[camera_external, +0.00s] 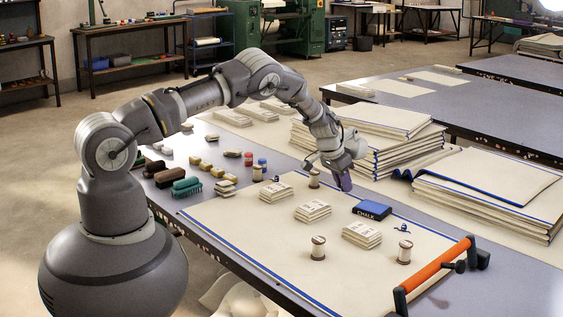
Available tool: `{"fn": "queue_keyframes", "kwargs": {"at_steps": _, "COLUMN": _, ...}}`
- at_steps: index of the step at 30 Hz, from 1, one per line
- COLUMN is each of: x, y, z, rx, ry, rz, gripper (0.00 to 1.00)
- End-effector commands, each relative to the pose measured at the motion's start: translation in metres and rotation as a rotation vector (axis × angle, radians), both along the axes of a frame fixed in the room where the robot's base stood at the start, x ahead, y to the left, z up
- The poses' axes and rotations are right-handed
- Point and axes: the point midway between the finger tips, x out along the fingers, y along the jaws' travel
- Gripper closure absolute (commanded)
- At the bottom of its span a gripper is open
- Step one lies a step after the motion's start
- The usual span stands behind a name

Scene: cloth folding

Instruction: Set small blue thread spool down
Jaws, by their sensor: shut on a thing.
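My gripper (332,172) is low over the cream cloth (245,222), past the middle of the table, with its fingers pointing down. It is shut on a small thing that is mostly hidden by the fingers. A purple-blue part (344,181) shows at its lower right end; I cannot tell whether this is the blue thread spool or part of the gripper. A cream spool with brown ends (314,179) stands just left of the fingers. A small blue item (262,163), perhaps a spool, stands beside a small red item (249,158) farther left.
A blue chalk box (372,210) and several folded cloth bundles (313,211) lie nearby. Two more cream spools (318,248) stand nearer the front. Tall cloth stacks (400,150) rise behind my gripper. An orange-handled bar tool (437,272) is at front right. Bare cloth lies at front left.

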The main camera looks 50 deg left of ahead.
Motion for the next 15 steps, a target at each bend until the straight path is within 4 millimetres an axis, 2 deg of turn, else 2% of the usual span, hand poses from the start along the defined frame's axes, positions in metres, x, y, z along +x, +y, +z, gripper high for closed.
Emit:
{"fn": "queue_keyframes", "kwargs": {"at_steps": 1, "x": -0.001, "y": 0.0, "z": -0.013, "rx": 0.001, "ry": 0.003, "rz": -0.001, "gripper": 1.0}}
{"fn": "queue_keyframes", "kwargs": {"at_steps": 4, "x": -0.001, "y": 0.0, "z": -0.027, "rx": 0.001, "ry": 0.002, "rz": -0.002, "gripper": 1.0}}
{"fn": "queue_keyframes", "kwargs": {"at_steps": 15, "x": -0.001, "y": 0.0, "z": -0.031, "rx": 0.001, "ry": 0.001, "rz": -0.001, "gripper": 1.0}}
